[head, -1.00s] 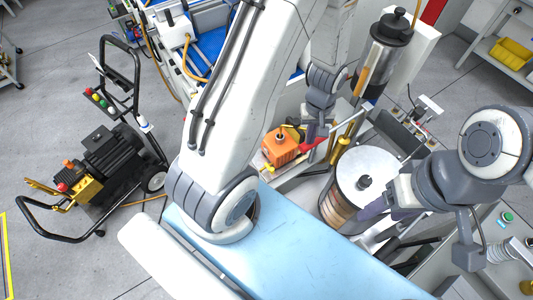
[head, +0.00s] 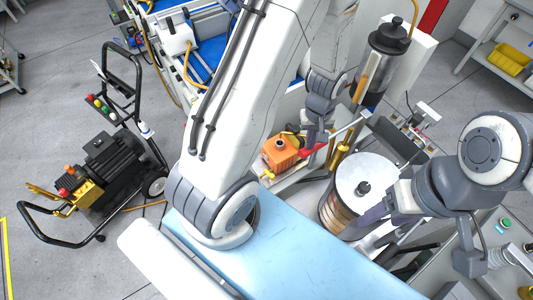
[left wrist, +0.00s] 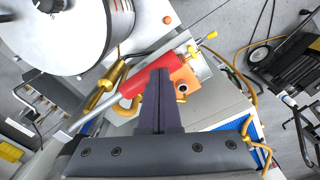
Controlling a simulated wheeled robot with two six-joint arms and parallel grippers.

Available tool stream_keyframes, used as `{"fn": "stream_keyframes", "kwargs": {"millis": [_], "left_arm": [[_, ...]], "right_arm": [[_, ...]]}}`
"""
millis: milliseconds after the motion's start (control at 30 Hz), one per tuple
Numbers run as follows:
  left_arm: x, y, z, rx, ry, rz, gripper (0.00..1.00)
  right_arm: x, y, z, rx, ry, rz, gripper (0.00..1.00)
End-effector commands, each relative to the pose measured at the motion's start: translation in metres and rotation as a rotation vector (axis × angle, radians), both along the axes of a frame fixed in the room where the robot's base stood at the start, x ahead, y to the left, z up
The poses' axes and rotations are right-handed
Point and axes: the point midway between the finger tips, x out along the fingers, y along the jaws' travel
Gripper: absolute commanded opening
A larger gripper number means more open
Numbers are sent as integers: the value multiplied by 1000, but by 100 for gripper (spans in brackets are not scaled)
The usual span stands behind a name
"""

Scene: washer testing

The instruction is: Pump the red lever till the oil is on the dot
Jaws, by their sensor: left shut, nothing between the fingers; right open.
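The red lever (head: 311,152) is beside the orange pump body (head: 281,154). In the left wrist view, the red lever (left wrist: 150,76) lies slanted in front of the orange body (left wrist: 187,79). My left gripper (head: 316,143) is shut and empty, its dark fingers (left wrist: 160,82) over or against the lever; contact is not clear. A dark capped cylinder (head: 390,42) with an amber strip (head: 361,82) stands behind; I cannot make out a dot or the oil level. My right gripper (head: 378,208) is open near the side of a silver-lidded drum (head: 365,178).
A light blue panel (head: 285,245) fills the front. A black wheeled washer (head: 100,165) stands on the floor at left. A brass fitting (left wrist: 105,82) and yellow hose (left wrist: 248,90) are close to the lever. Grey floor at far left is free.

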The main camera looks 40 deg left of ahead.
Motion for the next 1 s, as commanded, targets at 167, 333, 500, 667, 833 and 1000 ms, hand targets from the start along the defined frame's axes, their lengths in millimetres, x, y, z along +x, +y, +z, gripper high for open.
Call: {"fn": "stream_keyframes", "kwargs": {"millis": [167,333,500,667,833,1000], "left_arm": [[0,0,32,0,-1,0,0],[0,0,56,0,-1,0,0],[0,0,77,0,0,0,0],[0,0,77,0,0,0,0],[0,0,76,0,0,0,0],[0,0,76,0,0,0,0]], "right_arm": [[0,0,29,0,0,4,63],[0,0,49,0,0,3,63],[0,0,67,0,0,0,63],[0,0,66,0,0,0,63],[0,0,66,0,0,0,63],[0,0,66,0,0,0,63]]}}
